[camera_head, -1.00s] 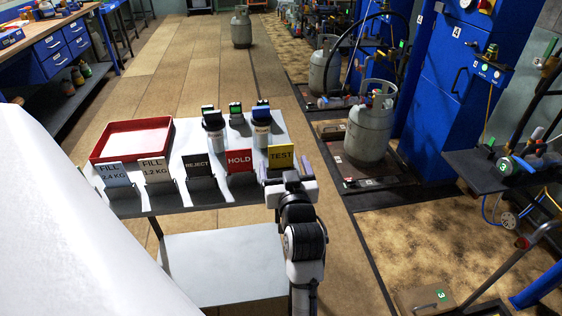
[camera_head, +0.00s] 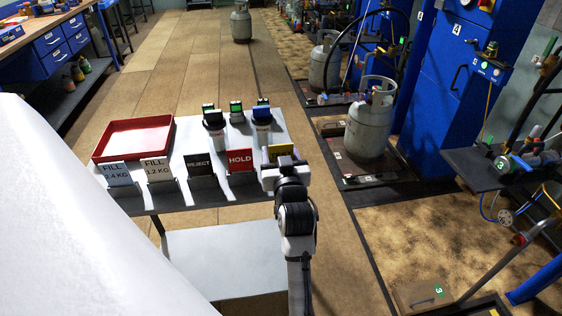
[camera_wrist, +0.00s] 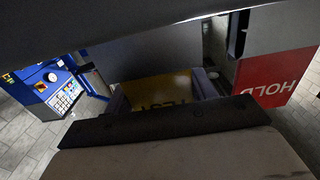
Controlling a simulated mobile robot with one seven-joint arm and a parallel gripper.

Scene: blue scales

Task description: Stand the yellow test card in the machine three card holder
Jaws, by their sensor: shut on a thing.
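The yellow test card (camera_head: 280,149) stands at the right end of a row of cards on the small table. My gripper (camera_head: 284,168) is shut on it and covers its lower part in the head view. In the wrist view the yellow card (camera_wrist: 160,90) shows between the two fingers, with part of its lettering visible. I cannot tell whether it is clear of its slot. I cannot make out the machine three card holder.
The red HOLD card (camera_head: 240,160) stands just left of my gripper. REJECT and FILL cards stand farther left, with a red tray (camera_head: 134,138) and several dark-topped devices behind. Gas cylinders (camera_head: 369,125) and blue machines line the right. The floor between is clear.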

